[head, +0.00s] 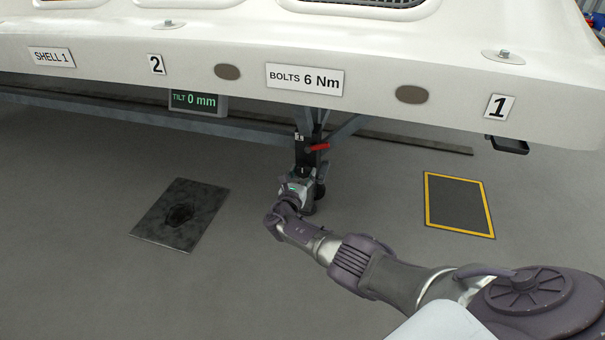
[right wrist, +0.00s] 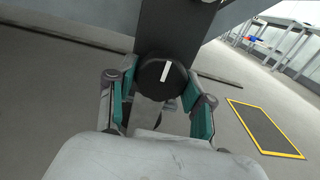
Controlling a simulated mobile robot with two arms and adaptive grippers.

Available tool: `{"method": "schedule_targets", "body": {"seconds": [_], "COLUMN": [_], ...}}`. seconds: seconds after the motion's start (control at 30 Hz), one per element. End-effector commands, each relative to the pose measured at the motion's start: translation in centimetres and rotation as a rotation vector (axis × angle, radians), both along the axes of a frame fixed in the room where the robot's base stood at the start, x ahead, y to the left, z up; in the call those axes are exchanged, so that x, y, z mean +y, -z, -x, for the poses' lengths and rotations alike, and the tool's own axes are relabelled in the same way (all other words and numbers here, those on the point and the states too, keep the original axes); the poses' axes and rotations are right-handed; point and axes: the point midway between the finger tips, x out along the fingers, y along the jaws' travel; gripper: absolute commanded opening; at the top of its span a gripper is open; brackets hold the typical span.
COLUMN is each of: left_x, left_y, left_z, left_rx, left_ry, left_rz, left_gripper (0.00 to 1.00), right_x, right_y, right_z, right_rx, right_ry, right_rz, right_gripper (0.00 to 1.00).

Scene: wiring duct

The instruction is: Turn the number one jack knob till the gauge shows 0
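The gauge (head: 199,101) hangs under the white shell and reads "TILT 0 mm" in green. The jack (head: 309,155) is a dark upright post with a red lever, below the shell's edge. Its round black knob (right wrist: 162,78) has a white mark, tilted slightly to the right of upright in the right wrist view. My right gripper (head: 300,180) is at the jack. In the right wrist view its teal-padded fingers (right wrist: 163,90) are spread on either side of the knob, seemingly with narrow gaps. My left gripper is not in view.
The white shell (head: 400,60) overhangs the jack, with "1" and "2" plates on its edge. A dark floor plate (head: 205,205) lies left, and a yellow-bordered mat (head: 458,204) right. Grey struts run behind the jack. The floor between is clear.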

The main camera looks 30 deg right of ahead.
Motion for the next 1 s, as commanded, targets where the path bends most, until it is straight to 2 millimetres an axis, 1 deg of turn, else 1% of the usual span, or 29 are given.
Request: {"method": "schedule_targets", "body": {"seconds": [0.03,0.1,0.13,0.43,0.57,0.77,1.0], "left_x": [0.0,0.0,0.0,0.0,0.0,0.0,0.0], "left_y": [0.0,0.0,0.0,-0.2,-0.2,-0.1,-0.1], "left_z": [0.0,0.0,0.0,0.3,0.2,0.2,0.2], "left_rx": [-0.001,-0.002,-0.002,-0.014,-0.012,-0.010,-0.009], "left_ry": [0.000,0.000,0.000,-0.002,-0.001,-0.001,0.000], "left_rz": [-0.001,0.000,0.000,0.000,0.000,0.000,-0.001], "left_gripper": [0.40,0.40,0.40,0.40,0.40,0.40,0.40], "right_x": [0.1,0.1,0.1,0.0,0.4,1.9,5.7], "right_y": [0.0,0.0,0.0,0.0,0.1,0.1,0.1], "right_z": [0.0,0.0,0.0,0.0,0.3,1.7,4.8], "right_rx": [-0.001,-0.001,-0.001,-0.001,-0.003,-0.002,-0.002], "right_ry": [-0.002,-0.001,-0.001,0.001,0.001,-0.001,-0.002], "right_rz": [-0.001,-0.001,-0.001,-0.001,-0.001,-0.002,-0.004], "right_gripper": [0.62,0.74,0.76,0.76,0.76,0.76,0.76]}}
